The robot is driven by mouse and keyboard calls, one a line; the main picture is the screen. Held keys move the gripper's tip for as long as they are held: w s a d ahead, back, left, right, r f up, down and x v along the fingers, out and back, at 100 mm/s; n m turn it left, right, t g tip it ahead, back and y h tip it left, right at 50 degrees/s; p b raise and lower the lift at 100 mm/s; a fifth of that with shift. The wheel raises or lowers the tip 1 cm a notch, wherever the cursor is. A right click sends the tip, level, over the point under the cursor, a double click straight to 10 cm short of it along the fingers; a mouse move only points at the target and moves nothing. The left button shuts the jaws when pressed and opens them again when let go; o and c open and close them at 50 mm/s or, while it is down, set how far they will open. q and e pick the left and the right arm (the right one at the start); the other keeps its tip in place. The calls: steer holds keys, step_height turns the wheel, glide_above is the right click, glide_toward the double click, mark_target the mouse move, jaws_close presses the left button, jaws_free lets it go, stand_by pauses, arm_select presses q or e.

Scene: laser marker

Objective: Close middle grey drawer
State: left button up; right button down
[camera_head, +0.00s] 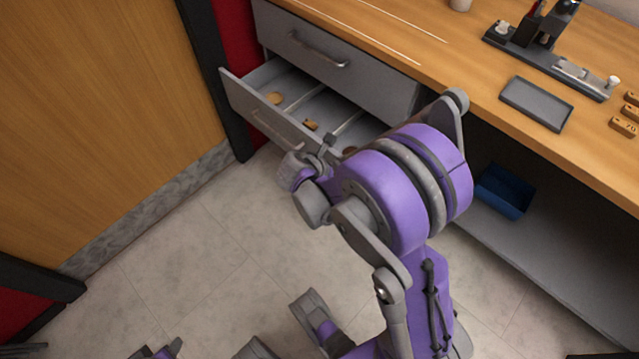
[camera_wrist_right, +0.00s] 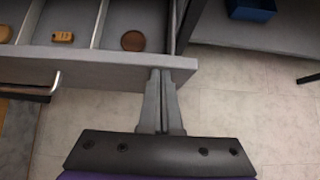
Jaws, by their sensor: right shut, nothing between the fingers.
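The middle grey drawer (camera_head: 243,101) is pulled out from the cabinet below the wooden top, at upper left in the head view. Its inside shows dividers and a few small wooden pieces. In the right wrist view the drawer front (camera_wrist_right: 95,69) runs across the upper part, with its handle at left. My right gripper (camera_wrist_right: 162,76) is shut and empty, its fingertips at the right end of the drawer front. I cannot tell whether they touch it. In the head view my right arm hides the drawer's right corner. My left gripper is not clearly seen.
A closed grey drawer (camera_head: 318,62) sits above the open one. A dark post (camera_head: 222,75) and wooden panel (camera_head: 95,110) stand left. A blue bin (camera_head: 503,191) sits on the lower shelf at right. A grey tray (camera_head: 537,103) lies on the worktop. The tiled floor (camera_head: 190,255) is clear.

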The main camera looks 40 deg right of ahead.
arm_select(q)
steer(key=shift+a+f, duration=0.1)
steer(key=shift+f, duration=0.25)
arm_select(e)
steer(key=w+d, duration=0.1)
steer(key=d, duration=1.8)
steer(key=shift+w+d, duration=0.3)
steer(key=shift+d, duration=0.05)
steer(key=shift+d+r, duration=0.1)
steer(key=shift+r, duration=0.05)
